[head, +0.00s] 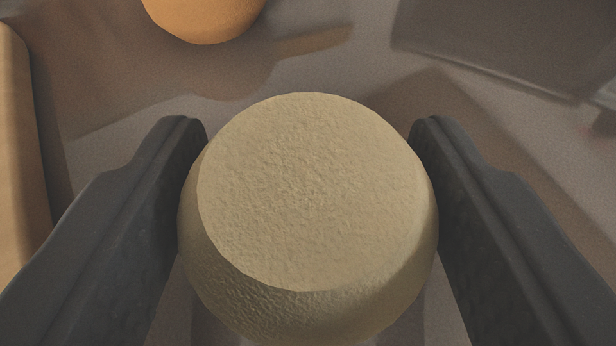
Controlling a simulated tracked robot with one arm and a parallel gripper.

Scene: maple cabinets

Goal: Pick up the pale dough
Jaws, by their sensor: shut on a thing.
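The pale dough (312,195) is a rounded, beige lump with a flat, rough face, large in the middle of the head view. My gripper (308,190) is shut on it, with one dark finger against its left side and the other against its right side. The dough hides the surface directly behind it. I cannot tell whether it is touching the surface or held above it.
An orange round thing (205,15) is at the top edge, left of centre. A tan, wood-coloured piece (18,150) runs along the left edge. A dark flat panel (510,45) is at the upper right. The grey-brown surface (340,75) between them is mostly clear.

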